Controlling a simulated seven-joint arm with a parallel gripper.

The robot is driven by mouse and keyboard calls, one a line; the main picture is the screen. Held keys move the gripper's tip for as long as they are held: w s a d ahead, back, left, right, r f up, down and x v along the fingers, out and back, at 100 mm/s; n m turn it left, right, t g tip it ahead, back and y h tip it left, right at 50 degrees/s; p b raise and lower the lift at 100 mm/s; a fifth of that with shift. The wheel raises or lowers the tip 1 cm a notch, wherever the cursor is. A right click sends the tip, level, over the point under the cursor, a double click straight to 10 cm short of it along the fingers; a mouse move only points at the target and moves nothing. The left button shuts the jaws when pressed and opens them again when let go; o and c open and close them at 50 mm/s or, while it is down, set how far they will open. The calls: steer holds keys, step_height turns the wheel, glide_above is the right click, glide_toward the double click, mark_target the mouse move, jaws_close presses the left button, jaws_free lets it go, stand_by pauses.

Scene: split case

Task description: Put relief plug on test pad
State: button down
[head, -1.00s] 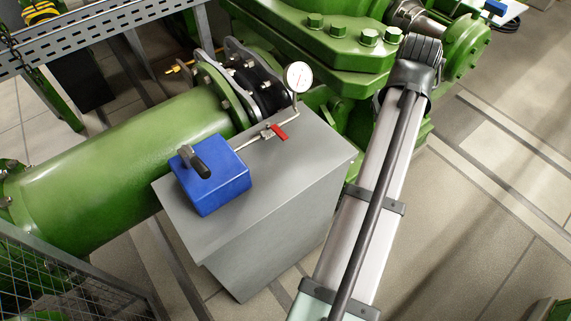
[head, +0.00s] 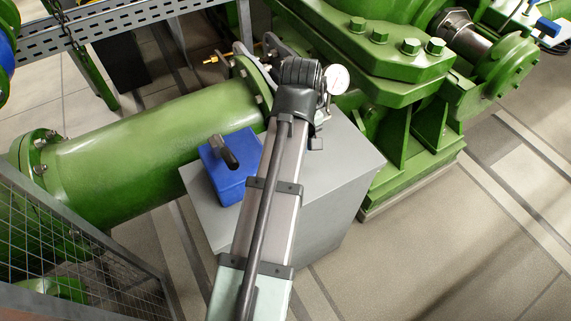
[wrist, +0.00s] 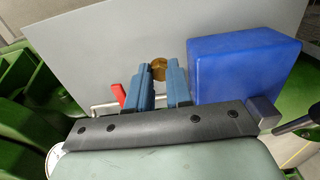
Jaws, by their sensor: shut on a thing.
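The relief plug looks to be the round brass piece (wrist: 159,68) in the wrist view. It sits between the two blue fingers of my gripper (wrist: 160,76), which is shut on it. Behind it is the flat grey top of a box (wrist: 110,50). I cannot tell whether the plug touches that top. In the head view my arm covers most of the gripper and the plug. No marked test pad stands out; I cannot tell which surface is the pad.
A blue block (wrist: 240,68) with a dark handle stands beside my fingers, also in the head view (head: 232,180). A red valve lever (wrist: 118,94) is on the other side. A pressure gauge (head: 336,79) stands by my wrist. Green pipe (head: 150,150) runs behind the grey box (head: 325,205).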

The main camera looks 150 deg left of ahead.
steer(key=shift+d+f, duration=0.1)
steer(key=shift+f, duration=4.9)
steer(key=shift+f, duration=0.1)
steer(key=c, duration=1)
jaws_free()
step_height(320, 180, up, 12)
steer(key=shift+r, duration=0.15)
